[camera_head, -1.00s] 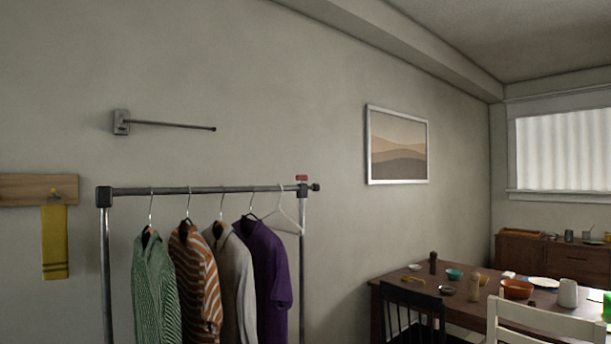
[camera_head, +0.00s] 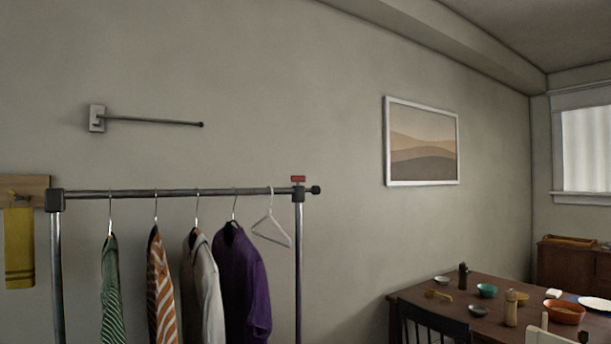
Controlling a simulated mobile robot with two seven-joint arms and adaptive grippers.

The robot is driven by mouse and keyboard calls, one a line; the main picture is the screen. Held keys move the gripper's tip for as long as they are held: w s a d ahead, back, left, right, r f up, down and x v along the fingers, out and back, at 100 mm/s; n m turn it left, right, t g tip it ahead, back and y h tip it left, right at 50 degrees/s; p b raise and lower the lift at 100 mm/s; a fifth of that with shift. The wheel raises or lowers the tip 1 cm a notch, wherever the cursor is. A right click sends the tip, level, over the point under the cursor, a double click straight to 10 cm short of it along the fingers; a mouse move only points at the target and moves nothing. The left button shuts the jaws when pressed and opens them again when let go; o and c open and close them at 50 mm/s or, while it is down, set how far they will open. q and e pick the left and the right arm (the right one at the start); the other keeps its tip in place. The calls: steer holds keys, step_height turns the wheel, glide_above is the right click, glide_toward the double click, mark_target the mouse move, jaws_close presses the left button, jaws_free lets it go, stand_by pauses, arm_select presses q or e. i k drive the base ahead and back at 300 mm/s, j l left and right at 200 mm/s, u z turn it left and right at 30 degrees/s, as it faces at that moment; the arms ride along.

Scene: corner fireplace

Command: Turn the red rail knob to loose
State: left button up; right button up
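The red rail knob (camera_head: 298,179) sits on top of the corner joint at the right end of the clothes rack's rail (camera_head: 150,193). It looks like a short flat red bar. The rail runs left to right on two grey posts. From left to right hang a green striped garment (camera_head: 112,300), an orange striped one (camera_head: 160,290), a grey one (camera_head: 204,290) and a purple one (camera_head: 240,285). An empty white hanger (camera_head: 273,230) hangs nearest the knob. Neither of my grippers is in view.
A wall-mounted rod (camera_head: 150,121) sticks out above the rack. A yellow towel (camera_head: 18,248) hangs from a wooden peg board at the left. A dining table (camera_head: 455,288) with bowls and a dark chair (camera_head: 432,325) stand at the lower right. A framed picture (camera_head: 422,142) hangs on the wall.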

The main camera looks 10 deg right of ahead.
mark_target(297, 178)
steer(key=i+l, duration=0.2)
steer(key=l, duration=0.15)
steer(key=i+l+u, duration=0.1)
steer(key=l, duration=0.25)
steer(key=i+l, duration=0.25)
steer(key=l, duration=0.15)
steer(key=i+l+u, duration=0.1)
steer(key=l, duration=0.25)
steer(key=i+l, duration=0.2)
steer(key=l, duration=0.2)
